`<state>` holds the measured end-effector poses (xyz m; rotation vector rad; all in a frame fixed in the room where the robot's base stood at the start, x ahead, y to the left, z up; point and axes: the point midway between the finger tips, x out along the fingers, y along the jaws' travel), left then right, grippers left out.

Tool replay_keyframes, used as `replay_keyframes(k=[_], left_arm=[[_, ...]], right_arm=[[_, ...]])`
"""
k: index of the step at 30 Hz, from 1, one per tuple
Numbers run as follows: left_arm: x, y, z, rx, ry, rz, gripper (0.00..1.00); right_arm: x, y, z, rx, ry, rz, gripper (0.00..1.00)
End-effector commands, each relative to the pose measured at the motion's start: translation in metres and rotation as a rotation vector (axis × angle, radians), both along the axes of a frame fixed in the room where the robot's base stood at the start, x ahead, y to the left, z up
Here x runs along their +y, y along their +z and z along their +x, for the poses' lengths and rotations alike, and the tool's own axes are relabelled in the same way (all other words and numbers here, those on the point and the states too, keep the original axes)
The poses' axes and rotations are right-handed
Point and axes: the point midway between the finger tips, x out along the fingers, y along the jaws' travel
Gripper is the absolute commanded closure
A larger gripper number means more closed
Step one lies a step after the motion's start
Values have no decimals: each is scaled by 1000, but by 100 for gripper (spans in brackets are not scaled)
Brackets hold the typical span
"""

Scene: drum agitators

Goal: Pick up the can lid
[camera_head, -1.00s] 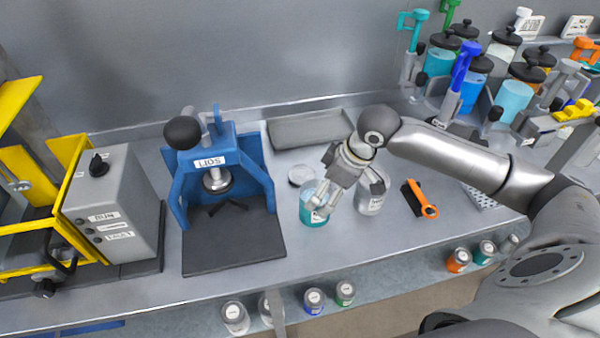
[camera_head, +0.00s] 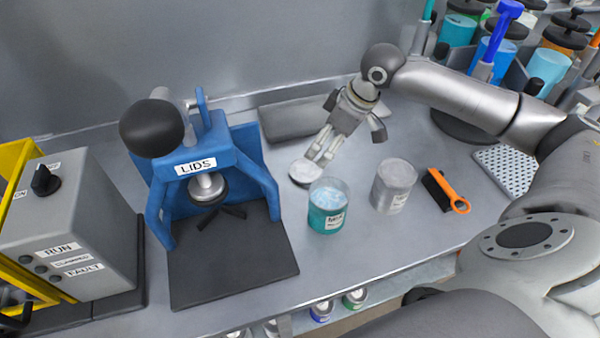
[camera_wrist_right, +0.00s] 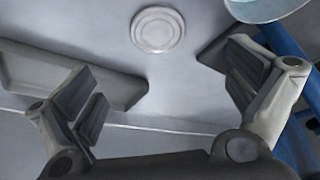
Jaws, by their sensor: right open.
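The can lid (camera_head: 303,171) is a pale round disc lying flat on the grey bench, behind the teal can. In the right wrist view the lid (camera_wrist_right: 158,30) shows whole, ahead of and between the fingers. My right gripper (camera_head: 319,158) is open above the lid, its fingers pointing down toward it. In the right wrist view the gripper (camera_wrist_right: 172,92) has its two fingers wide apart with nothing between them. The head view cannot settle whether a fingertip touches the lid. My left gripper is not in view.
An open teal can (camera_head: 327,207) stands in front of the lid, with a grey can (camera_head: 393,187) to its right. A blue LIDS press (camera_head: 222,158) stands left. A grey tray (camera_head: 300,116) lies behind. An orange-handled brush (camera_head: 446,190) lies right.

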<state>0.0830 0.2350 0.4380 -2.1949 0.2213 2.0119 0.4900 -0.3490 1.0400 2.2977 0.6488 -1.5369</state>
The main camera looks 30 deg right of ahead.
Motion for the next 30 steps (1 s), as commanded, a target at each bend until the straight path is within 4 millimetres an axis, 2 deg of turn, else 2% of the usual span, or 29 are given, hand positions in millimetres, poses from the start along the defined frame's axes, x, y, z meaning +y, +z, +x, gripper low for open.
replay_keyframes(k=[1,3,12,19,25,30], left_arm=[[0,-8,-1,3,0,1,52],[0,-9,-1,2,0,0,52],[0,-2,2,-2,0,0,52],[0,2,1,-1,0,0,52],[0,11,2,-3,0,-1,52],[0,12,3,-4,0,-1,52]], right_arm=[[0,-8,0,-1,0,1,0],[0,-11,1,0,-1,0,0],[9,-49,15,2,0,1,0],[12,-66,20,1,0,0,0],[18,-94,29,2,0,1,0],[20,-108,33,1,0,-1,0]])
